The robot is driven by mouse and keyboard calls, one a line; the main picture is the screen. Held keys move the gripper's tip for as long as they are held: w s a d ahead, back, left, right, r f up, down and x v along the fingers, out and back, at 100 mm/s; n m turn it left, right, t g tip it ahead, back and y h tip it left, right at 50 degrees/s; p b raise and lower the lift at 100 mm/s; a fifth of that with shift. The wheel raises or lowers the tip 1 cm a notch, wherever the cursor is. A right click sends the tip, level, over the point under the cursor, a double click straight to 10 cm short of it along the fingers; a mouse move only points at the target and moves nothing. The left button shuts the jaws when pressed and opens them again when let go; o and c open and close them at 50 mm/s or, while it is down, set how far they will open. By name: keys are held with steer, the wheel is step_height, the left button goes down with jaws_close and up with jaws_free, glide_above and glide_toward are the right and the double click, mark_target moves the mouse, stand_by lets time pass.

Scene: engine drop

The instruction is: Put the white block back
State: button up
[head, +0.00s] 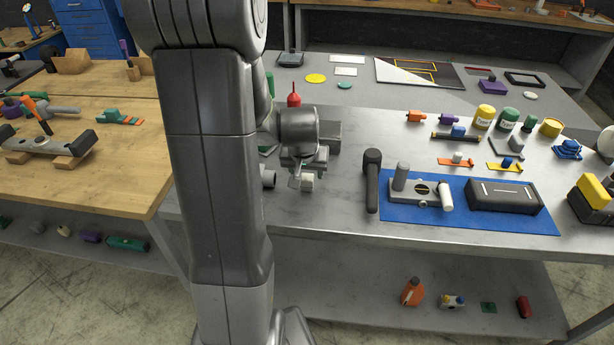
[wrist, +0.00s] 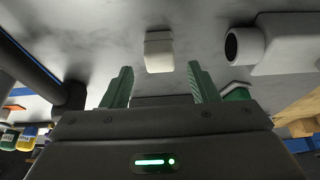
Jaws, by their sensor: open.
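The white block (head: 307,182) sits on the grey metal bench, just below my gripper (head: 303,172) in the head view. In the wrist view the white block (wrist: 158,52) stands apart from other things, centred ahead of the green fingers of my gripper (wrist: 160,66). The fingers are spread wide with nothing held between them. The block appears slightly beyond the fingertips; I cannot tell the exact gap. My arm hides part of the bench around it in the head view.
A dark cylinder end (head: 268,179) lies left of the block. To the right are a black hammer-like tool (head: 372,180) and a blue mat (head: 400,214) bearing a grey part (head: 407,190) and a black box (head: 503,195). A red cone-shaped thing (head: 294,97) stands behind my gripper.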

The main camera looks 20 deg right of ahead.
mark_target(307, 177)
steer(key=v, duration=0.7)
steer(key=shift+r, duration=0.35)
steer(key=shift+f, duration=0.15)
steer(key=x, duration=1.2)
steer(key=shift+s+f, duration=0.15)
